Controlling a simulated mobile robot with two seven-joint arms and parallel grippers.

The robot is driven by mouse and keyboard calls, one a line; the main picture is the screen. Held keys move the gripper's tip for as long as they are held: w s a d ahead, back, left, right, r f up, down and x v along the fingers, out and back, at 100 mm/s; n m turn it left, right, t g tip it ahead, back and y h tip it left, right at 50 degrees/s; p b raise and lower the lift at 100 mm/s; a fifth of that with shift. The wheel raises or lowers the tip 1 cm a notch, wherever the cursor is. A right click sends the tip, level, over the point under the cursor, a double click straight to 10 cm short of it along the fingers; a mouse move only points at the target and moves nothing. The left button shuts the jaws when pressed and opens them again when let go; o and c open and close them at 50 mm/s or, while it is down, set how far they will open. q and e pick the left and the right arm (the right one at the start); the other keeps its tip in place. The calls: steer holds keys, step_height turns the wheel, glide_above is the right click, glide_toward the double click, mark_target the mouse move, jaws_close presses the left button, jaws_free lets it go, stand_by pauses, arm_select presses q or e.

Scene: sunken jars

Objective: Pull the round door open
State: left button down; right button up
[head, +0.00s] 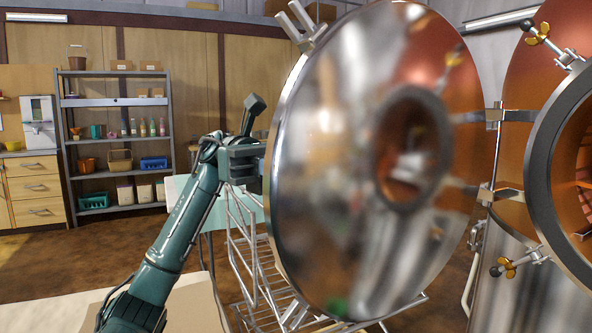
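The round door (330,150) is a large, shiny, steel-coloured disc with a dark ring near its centre. It stands swung out from the copper-coloured vessel (518,165), whose dark-rimmed round mouth (540,160) shows at the right. Hinge arms (508,193) join door and vessel on the door's right side. My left gripper (258,160) is at the door's left edge, with its dark fingers pointing at the rim. The fingertips are partly hidden, so I cannot tell whether they touch or hold it. My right gripper is out of view.
A wire rack (258,285) stands below and behind the door. Wing-nut clamps (538,35) stick out from the vessel's rim. A shelf unit (117,103) with bins and bottles stands at the back left, beside drawers (35,190). Brown floor between is clear.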

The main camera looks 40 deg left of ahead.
arm_select(q)
steer(key=shift+w+a, duration=0.15)
steer(key=shift+a, duration=0.05)
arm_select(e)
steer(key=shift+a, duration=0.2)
arm_select(q)
steer(key=c, duration=1.3)
jaws_free()
steer(key=shift+c, duration=0.2)
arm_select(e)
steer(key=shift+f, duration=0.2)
arm_select(q)
steer(key=w+a+p, duration=0.1)
steer(key=a, duration=1.2)
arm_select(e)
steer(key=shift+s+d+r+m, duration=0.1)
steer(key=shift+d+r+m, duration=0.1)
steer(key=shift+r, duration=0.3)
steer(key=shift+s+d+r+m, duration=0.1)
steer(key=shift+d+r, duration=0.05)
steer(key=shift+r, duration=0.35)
